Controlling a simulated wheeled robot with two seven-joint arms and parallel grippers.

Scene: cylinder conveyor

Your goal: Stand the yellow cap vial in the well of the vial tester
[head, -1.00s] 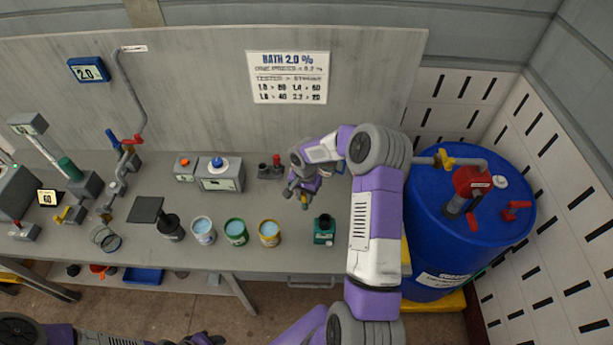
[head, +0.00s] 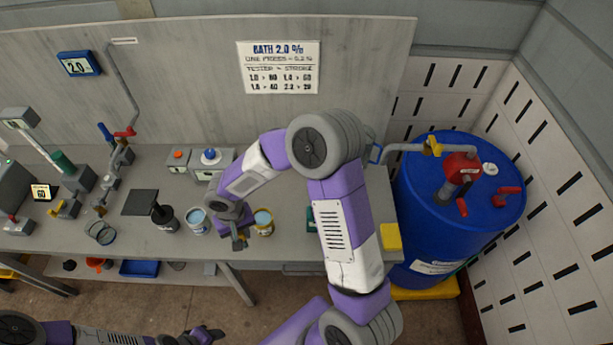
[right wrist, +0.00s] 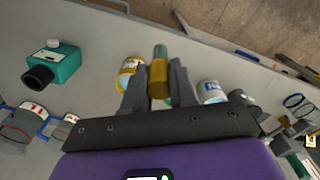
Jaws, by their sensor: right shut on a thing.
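My right gripper (head: 239,240) is shut on the yellow cap vial, above the row of cans at the table's front edge. In the right wrist view the vial (right wrist: 159,78) sits between the two fingers (right wrist: 158,92), its yellow part gripped and a greenish end pointing away. In the head view my right arm hides most of this box (head: 310,218). My left gripper (head: 205,336) is low at the bottom edge, its jaws unclear.
A yellow can (head: 263,222) and a white can (head: 196,221) flank my right gripper; the green can is hidden. A black pot (head: 164,217) stands further left. Boxes with buttons (head: 210,160) are behind. A blue drum (head: 458,205) is at the right.

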